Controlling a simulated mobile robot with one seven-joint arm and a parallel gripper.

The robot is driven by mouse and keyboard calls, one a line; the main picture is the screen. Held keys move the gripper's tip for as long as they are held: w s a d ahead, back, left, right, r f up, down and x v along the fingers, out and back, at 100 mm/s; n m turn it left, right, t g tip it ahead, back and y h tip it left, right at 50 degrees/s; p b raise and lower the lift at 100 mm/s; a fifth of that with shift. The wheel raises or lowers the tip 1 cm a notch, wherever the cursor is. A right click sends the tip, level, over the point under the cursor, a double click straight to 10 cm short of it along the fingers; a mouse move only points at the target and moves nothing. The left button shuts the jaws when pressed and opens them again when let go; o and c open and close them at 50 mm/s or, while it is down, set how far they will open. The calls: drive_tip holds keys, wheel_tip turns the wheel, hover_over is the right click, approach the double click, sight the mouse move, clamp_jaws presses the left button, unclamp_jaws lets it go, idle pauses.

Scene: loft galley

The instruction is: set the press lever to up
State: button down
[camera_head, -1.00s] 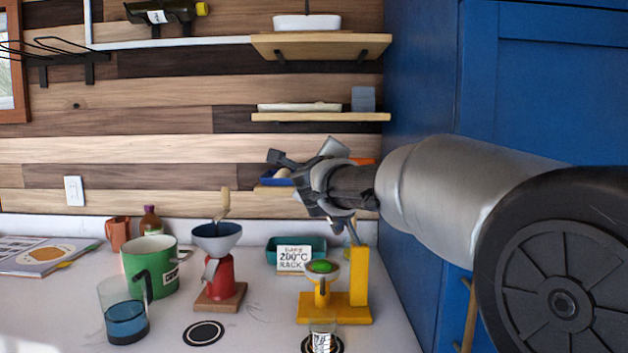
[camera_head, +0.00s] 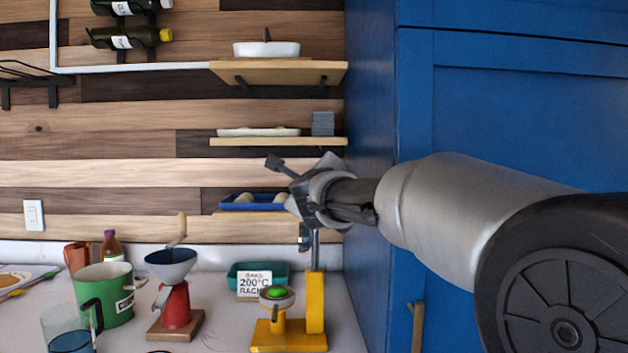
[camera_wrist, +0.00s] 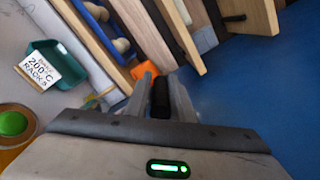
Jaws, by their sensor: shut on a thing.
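The yellow press (camera_head: 314,300) stands on the counter beside the blue cabinet, with a green-topped round cup holder (camera_head: 278,294) on its left side. Its grey lever rod (camera_head: 315,252) rises nearly upright from the top of the yellow post. My gripper (camera_head: 306,232) is above the post, at the rod's upper end. In the wrist view my gripper (camera_wrist: 160,97) is shut on the lever's black grip (camera_wrist: 160,100), which sits between the fingers. The rod below the grip is hidden in that view. The green top also shows at its left edge (camera_wrist: 12,124).
A red grinder (camera_head: 175,305) with a blue-grey funnel, a green pot (camera_head: 104,298) and a glass jug (camera_head: 68,330) stand left on the counter. A teal tray (camera_head: 242,272) with a sign is behind. Shelves (camera_head: 280,142) hang close behind my gripper; the blue cabinet (camera_head: 500,110) is right.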

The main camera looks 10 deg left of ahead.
drive_tip(key=shift+w+d+f, duration=0.15)
drive_tip(key=shift+d+f, duration=0.05)
drive_tip(key=shift+f, duration=0.25)
drive_tip(key=c, duration=1.6)
unclamp_jaws()
drive_tip(key=shift+r, duration=0.1)
drive_tip(key=shift+a, duration=0.1)
drive_tip(key=v, duration=1.7)
drive_tip(key=shift+s, duration=0.35)
